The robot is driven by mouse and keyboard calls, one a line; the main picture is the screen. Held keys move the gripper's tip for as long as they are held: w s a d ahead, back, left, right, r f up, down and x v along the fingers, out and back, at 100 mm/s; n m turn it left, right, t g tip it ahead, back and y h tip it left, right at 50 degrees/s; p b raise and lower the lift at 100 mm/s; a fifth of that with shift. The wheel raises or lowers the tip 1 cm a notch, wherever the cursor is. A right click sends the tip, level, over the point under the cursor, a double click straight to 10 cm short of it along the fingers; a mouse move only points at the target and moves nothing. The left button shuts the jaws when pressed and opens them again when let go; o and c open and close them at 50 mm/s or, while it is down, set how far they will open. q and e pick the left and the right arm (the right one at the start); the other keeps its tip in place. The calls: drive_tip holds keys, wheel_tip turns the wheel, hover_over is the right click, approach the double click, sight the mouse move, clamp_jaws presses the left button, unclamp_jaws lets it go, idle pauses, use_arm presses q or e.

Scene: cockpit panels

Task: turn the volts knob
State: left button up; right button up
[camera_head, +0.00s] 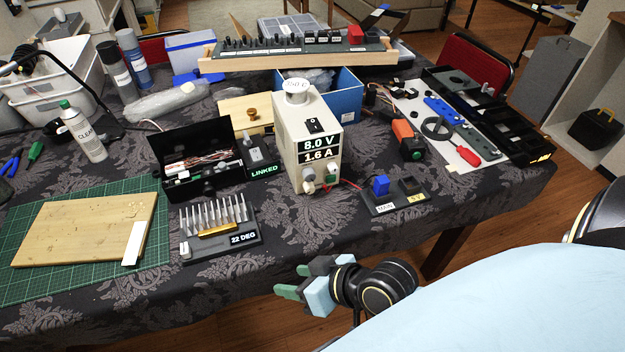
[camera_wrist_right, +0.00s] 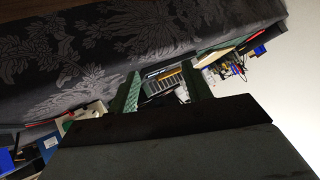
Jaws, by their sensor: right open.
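The beige power supply (camera_head: 308,130) stands upright near the middle of the table, with displays reading 8.0 V and 1.6 A. Two small pale knobs sit low on its front, a left one (camera_head: 308,174) and a right one (camera_head: 332,166). Their labels are too small to read, so I cannot tell which is volts. My right gripper (camera_head: 296,282) is open and empty at the table's front edge, in front of and apart from the supply. Its green fingers (camera_wrist_right: 160,88) also show in the right wrist view, with nothing held between them. My left gripper is not in view.
A finned heat sink (camera_head: 215,218) marked 22 DEG stands left of the supply. A switch base (camera_head: 395,200) with blue and black switches is at its right, near red leads. A black open box (camera_head: 200,150) lies left. Dark cloth is bare before the supply.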

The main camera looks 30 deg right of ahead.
drive_tip(key=w+r+m+t, duration=0.2)
drive_tip(key=w+t, duration=0.1)
drive_tip(key=m+t+h, duration=0.6)
drive_tip(key=m+h, duration=0.3)
drive_tip(key=m, duration=0.3)
approach(311, 178)
drive_tip(key=w, duration=0.2)
drive_tip(key=w+d, duration=0.1)
drive_tip(key=w, duration=0.5)
drive_tip(key=shift+w+d, duration=0.15)
drive_tip(key=shift+d, duration=0.15)
drive_tip(key=shift+w+b, duration=0.3)
drive_tip(key=shift+c, duration=0.4)
drive_tip(key=c, duration=0.9)
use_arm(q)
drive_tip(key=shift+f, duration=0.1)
use_arm(e)
drive_tip(key=shift+m, duration=0.8)
